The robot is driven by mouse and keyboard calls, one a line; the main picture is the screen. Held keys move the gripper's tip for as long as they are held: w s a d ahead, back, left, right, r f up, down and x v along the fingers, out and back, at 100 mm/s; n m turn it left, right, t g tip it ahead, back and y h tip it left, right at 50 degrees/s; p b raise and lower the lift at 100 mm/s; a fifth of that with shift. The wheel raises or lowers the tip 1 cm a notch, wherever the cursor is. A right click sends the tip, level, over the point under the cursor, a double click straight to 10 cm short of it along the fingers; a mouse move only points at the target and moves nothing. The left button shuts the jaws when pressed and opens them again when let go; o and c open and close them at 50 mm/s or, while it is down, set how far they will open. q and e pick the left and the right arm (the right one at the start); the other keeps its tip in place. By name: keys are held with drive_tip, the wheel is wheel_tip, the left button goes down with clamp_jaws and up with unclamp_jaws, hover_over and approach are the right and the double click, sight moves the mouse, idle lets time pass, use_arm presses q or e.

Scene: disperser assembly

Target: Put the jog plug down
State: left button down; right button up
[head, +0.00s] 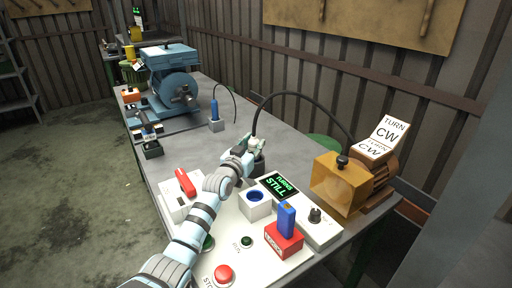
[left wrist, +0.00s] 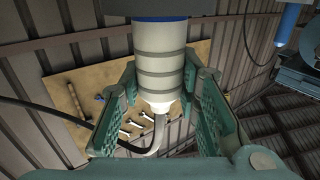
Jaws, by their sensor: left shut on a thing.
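The jog plug (left wrist: 160,65) is a pale grey ribbed cylinder with a blue end and a cable at its other end. In the left wrist view it is between the green-padded fingers of my left gripper (left wrist: 163,95), which is shut on it. In the head view my left gripper (head: 243,155) is low over the bench, behind the display, and mostly hides the plug. A black cable (head: 300,96) arches from there to the orange machine. A white box with a blue-ringed socket (head: 255,196) stands just in front of the gripper. My right gripper is not in view.
A display reading STILL (head: 279,186), a red block with a blue key-like piece (head: 286,218) and a red stop button (head: 223,274) are close by. The orange machine (head: 338,184) with a TURN CW sign (head: 387,134) stands right. The bench behind is fairly clear (head: 190,150).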

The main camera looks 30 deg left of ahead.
use_arm(q)
drive_tip(key=shift+f, duration=0.15)
drive_tip(key=c, duration=1.2)
unclamp_jaws()
drive_tip(key=shift+r, duration=0.3)
drive_tip(key=s+p, duration=0.1)
drive_tip(key=s, duration=0.1)
drive_tip(key=s+p, duration=0.2)
drive_tip(key=s, duration=0.1)
drive_tip(key=shift+s+d+r, duration=0.1)
drive_tip(key=shift+d, duration=0.1)
drive_tip(key=p, duration=0.1)
approach(252, 145)
drive_tip(key=shift+s+a, duration=0.1)
drive_tip(key=shift+s, duration=0.1)
